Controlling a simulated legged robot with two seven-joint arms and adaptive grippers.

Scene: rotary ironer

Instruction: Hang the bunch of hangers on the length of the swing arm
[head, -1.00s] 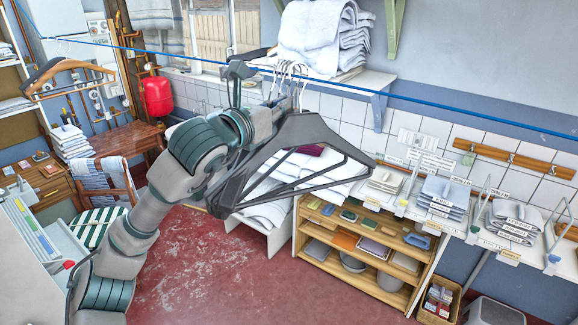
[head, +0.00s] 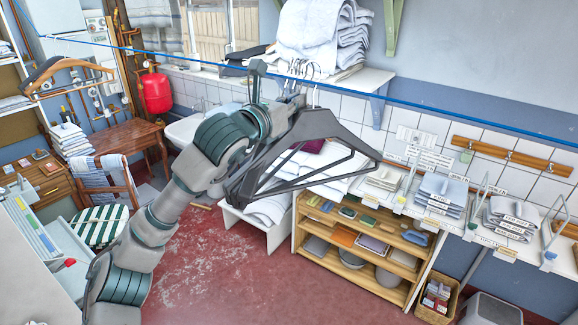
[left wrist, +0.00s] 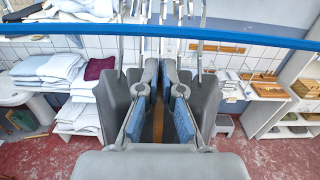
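My left gripper (head: 291,106) is shut on a bunch of dark grey hangers (head: 318,126), held near their necks. Their metal hooks point up, and their shoulders spread below the gripper. In the left wrist view, the fingers with blue pads (left wrist: 159,118) are among the hangers, with the hooks (left wrist: 162,40) rising beyond. A thin blue bar or line (head: 430,105) crosses the head view and passes by the hooks. It crosses the left wrist view as a thick blue band (left wrist: 255,38). I cannot tell whether the hooks touch it or if it is the swing arm. My right gripper is not in view.
A wooden hanger (head: 62,66) hangs at the far left. A white shelf with folded towels (head: 318,40) is behind the hangers. A low wooden shelf unit (head: 365,262) and a counter with folded linen stand right. The red floor (head: 205,270) is clear.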

